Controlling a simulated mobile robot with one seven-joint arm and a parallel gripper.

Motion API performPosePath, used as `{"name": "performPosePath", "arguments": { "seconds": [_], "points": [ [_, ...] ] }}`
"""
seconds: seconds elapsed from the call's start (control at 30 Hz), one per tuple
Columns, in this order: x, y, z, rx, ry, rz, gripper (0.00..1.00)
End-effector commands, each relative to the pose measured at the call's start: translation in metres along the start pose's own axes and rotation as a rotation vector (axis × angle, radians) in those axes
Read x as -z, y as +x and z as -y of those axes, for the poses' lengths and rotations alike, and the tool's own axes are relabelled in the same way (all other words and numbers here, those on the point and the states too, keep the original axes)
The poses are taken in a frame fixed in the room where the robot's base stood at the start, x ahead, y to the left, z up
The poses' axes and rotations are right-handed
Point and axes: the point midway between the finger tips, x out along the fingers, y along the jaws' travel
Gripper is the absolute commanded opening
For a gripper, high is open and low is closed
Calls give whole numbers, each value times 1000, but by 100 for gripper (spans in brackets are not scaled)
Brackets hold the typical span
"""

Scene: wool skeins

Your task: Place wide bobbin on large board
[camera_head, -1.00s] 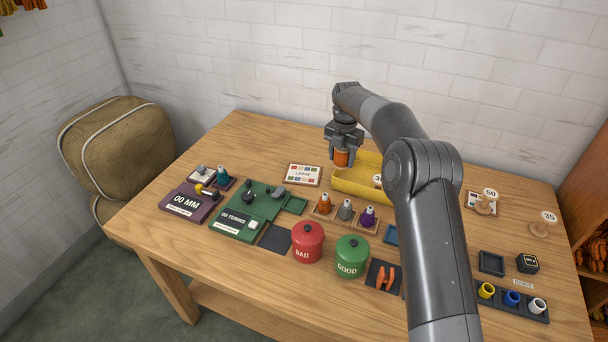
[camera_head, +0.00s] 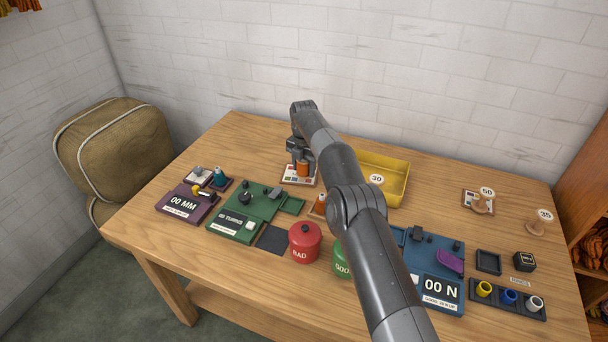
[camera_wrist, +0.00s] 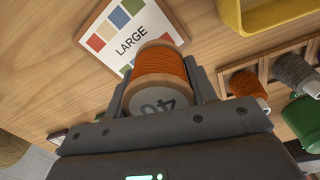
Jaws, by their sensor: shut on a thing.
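The wide bobbin is wound with orange thread and has a pale end marked 40; it shows in the wrist view (camera_wrist: 160,72) and in the head view (camera_head: 303,170). My gripper (camera_head: 302,164) is shut on it, with one finger on each side in the wrist view (camera_wrist: 155,82). The large board (camera_wrist: 112,32) is a white card with colour squares, a wooden edge and the word LARGE. In the head view the board (camera_head: 288,179) lies below and around the bobbin, partly hidden by it. I cannot tell whether the bobbin touches the board.
A yellow tray (camera_head: 396,182) with a bobbin marked 30 stands to the right. A green device (camera_head: 262,203) is at the left front. Red (camera_head: 305,242) and green (camera_head: 341,262) pots stand in front. My arm hides part of the table's middle. Bare wood lies behind the board.

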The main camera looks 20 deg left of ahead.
Motion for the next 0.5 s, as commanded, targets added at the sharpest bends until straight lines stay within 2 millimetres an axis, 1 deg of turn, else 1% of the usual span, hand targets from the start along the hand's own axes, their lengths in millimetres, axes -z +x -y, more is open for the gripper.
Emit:
{"name": "performPosePath", "arguments": {
  "seconds": [0.1, 0.2, 0.5],
  "points": [
    [1, 19, 1, 3, 0, -3, 29],
    [0, 32, 1, 2, 0, -2, 29],
    [0, 34, 1, 1, 0, -1, 29]
  ]
}}
